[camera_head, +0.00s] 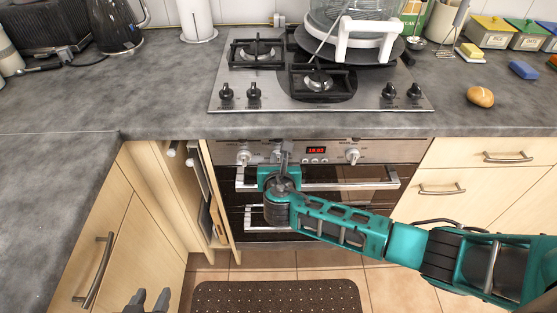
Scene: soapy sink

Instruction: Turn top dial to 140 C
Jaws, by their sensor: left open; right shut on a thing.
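The oven's control panel (378,151) runs below the worktop, with a red-lit display (316,150). A silver dial (243,157) is at its left and another silver dial (353,156) is right of the display. My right gripper (284,149) reaches in from the right and is shut on a dial between the left dial and the display. The gripper hides most of that dial, and its setting cannot be read. My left gripper (151,299) is open and empty at the bottom edge, low above the floor and apart from the oven.
Oven door handles (385,184) stick out just below the panel, beside my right arm. A narrow pull-out cupboard (207,190) stands open left of the oven. The gas hob (270,98) is above. A brown mat (277,297) lies on the floor.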

